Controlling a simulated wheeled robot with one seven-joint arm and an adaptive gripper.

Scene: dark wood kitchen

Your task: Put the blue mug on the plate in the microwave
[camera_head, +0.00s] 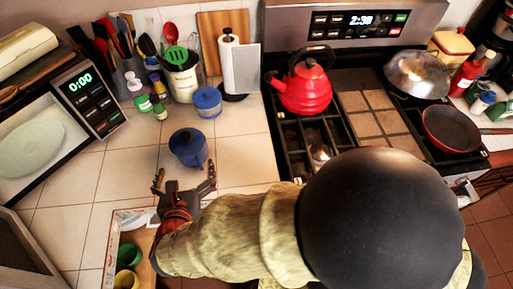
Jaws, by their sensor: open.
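The blue mug (188,148) stands on the tiled counter in the middle left of the head view. My gripper (185,180) is open and empty, with its two fingers spread just on the near side of the mug. I cannot tell whether a finger touches it. The microwave (92,105) is at the left, showing 0:00. Its door (25,250) appears swung open toward the lower left. The pale oval plate (30,145) lies inside the microwave, and nothing is seen on it.
A blue lidded container (207,103) stands just behind the mug. Bottles (145,104), a utensil crock (183,80) and a paper towel holder (238,68) line the back. A box with cups (128,255) lies below. Counter between mug and microwave is clear. The stove with a red kettle (305,86) is right.

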